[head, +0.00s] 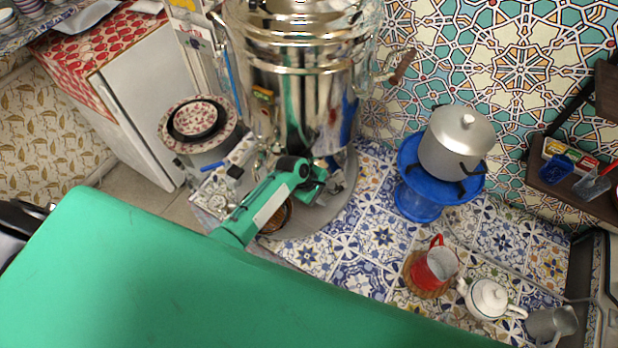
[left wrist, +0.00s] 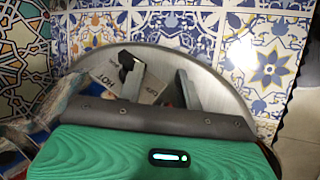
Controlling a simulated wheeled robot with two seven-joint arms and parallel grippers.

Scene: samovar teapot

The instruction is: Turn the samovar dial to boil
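The shiny silver samovar (head: 295,75) stands at the top middle of the head view on a round metal base. My left gripper (head: 318,180) is low at its front, close to the body. In the left wrist view the two fingers (left wrist: 155,78) are apart, over the round metal base (left wrist: 213,88). My right gripper is not in view.
A blue stand (head: 420,203) with a grey lidded pot (head: 456,145) is right of the samovar. Stacked patterned dishes (head: 178,132) are at left.

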